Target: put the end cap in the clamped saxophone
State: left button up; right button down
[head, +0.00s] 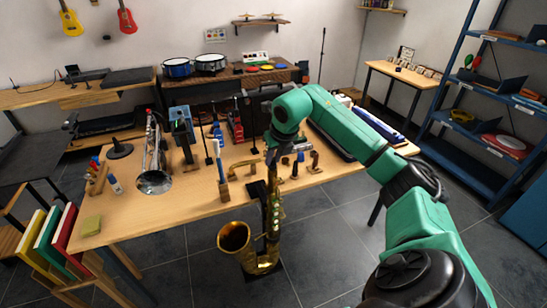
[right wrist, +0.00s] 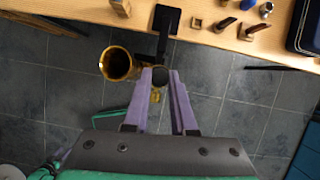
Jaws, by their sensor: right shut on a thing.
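The brass saxophone (head: 270,222) stands upright at the table's front edge beside a black clamp (head: 255,191), its bell (head: 233,236) opening upward to the left. The bell also shows in the right wrist view (right wrist: 117,63). My right gripper (head: 271,150) is just above the top of the saxophone's body. Its purple fingers are shut on a small dark round end cap (right wrist: 160,77). The cap is at or over the saxophone's upper end; I cannot tell whether it touches or sits inside. The fingers hide most of the body in the wrist view.
The wooden table (head: 205,200) holds a trumpet (head: 153,165), small wooden parts and a dark case (head: 335,140) behind my right arm. Colourful books (head: 45,238) stand at the left. The tiled floor (head: 340,235) right of the saxophone is clear.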

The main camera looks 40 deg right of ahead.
jog(key=shift+s+f+b, duration=0.1)
jog(key=shift+f+b, duration=0.35)
jog(key=shift+f, duration=0.25)
dwell(1.0)
jog(key=c, duration=0.7)
grip_release()
jog(key=shift+o, duration=0.2)
jog(key=shift+r, duration=0.15)
jog(key=shift+s+r+p, duration=0.1)
jog(key=shift+r+p, duration=0.25)
jog(key=shift+r, duration=0.25)
jog(key=shift+p+v, duration=0.75)
jog(key=shift+v, duration=1.6)
jog(key=shift+s, duration=0.1)
jog(key=shift+a+f, duration=0.1)
